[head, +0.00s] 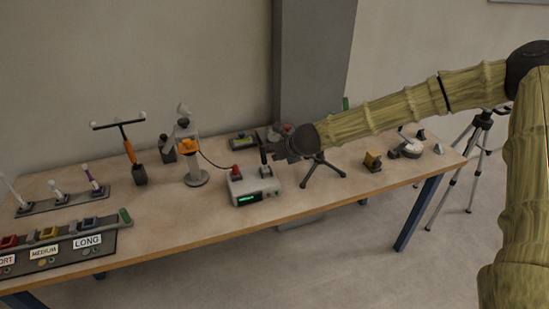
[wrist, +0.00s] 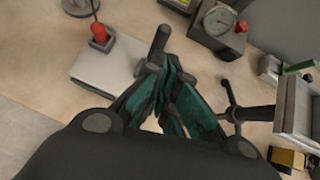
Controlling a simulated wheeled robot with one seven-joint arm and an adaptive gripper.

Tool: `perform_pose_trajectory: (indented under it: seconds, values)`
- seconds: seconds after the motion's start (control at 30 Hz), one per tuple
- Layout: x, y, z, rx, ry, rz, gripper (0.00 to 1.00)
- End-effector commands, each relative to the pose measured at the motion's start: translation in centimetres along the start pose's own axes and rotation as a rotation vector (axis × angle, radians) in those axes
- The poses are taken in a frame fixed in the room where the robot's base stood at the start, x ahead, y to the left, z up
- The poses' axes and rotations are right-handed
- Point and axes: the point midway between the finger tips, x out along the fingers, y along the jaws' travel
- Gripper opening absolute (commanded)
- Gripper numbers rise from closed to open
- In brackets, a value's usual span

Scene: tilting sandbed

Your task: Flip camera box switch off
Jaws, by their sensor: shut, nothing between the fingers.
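The camera box is a pale grey box (head: 254,190) with a lit green display on its front, on the table in the head view. In the wrist view its plain top (wrist: 103,68) shows at upper left. A dark switch lever (wrist: 158,42) stands up at the box's right side in the wrist view. My gripper (head: 272,152) is over the right part of the box in the head view. In the wrist view its teal-padded fingers (wrist: 168,66) are shut and empty, close beside the lever. I cannot tell whether they touch it.
A red plug (head: 236,172) with a cable stands on the box's left part. A white-and-orange device (head: 190,150) is to its left. A gauge device (wrist: 218,22), a dark small tripod (head: 320,170) and a yellow block (head: 373,160) are nearby. The table (head: 170,220) is clear in front.

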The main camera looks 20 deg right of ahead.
Motion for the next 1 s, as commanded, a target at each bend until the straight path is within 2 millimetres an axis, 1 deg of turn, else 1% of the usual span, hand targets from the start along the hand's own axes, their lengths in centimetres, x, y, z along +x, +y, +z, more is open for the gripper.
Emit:
perform_pose_trajectory:
  seconds: [0.4, 0.6, 0.8, 1.0]
  values:
    - [-4.1, -0.3, 2.0, -0.001, -0.003, 0.000, 0.00]
    - [-5.7, -0.5, 2.6, 0.000, -0.001, 0.000, 0.00]
    - [-6.4, -0.5, 2.9, -0.001, 0.000, 0.001, 0.00]
    - [-6.6, -0.5, 3.0, 0.000, 0.000, 0.001, 0.00]
